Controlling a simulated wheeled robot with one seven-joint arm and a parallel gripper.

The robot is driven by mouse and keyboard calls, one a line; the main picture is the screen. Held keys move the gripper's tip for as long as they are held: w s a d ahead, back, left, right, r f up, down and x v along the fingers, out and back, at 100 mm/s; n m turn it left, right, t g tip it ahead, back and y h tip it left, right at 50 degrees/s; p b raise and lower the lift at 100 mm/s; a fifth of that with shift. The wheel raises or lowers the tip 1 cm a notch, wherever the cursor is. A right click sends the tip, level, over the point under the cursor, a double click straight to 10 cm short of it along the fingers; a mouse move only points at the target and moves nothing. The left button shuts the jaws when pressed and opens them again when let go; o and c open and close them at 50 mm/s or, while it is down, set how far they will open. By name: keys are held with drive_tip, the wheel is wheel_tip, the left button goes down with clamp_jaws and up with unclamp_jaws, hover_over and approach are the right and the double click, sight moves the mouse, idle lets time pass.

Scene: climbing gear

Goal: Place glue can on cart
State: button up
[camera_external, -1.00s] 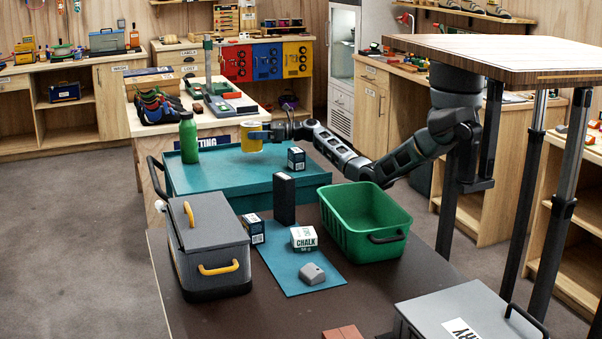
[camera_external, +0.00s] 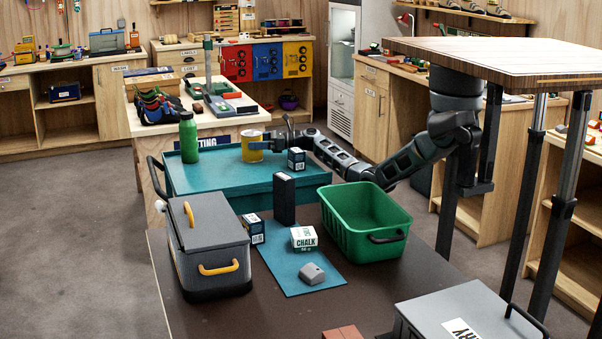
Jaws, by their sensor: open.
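The yellow glue can (camera_external: 252,148) stands upright on the teal top of the cart (camera_external: 225,178), near its back edge. My gripper (camera_external: 266,139) is at the right side of the can, level with its upper part, and its jaws are open. My arm reaches in from the right, low over the cart.
A green bottle (camera_external: 188,138) stands left of the can on the cart. A small dark box (camera_external: 296,159) stands to the right, close to my arm. The dark table in front holds a green bin (camera_external: 365,222) and a grey cooler (camera_external: 207,245). The cart's front left is clear.

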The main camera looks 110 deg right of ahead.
drive_tip(key=shift+r, duration=0.25)
drive_tip(key=p+v, duration=0.8)
drive_tip(key=v, duration=0.3)
drive_tip(key=shift+r, duration=0.1)
drive_tip(key=shift+s+a, duration=0.15)
drive_tip(key=shift+s, duration=0.3)
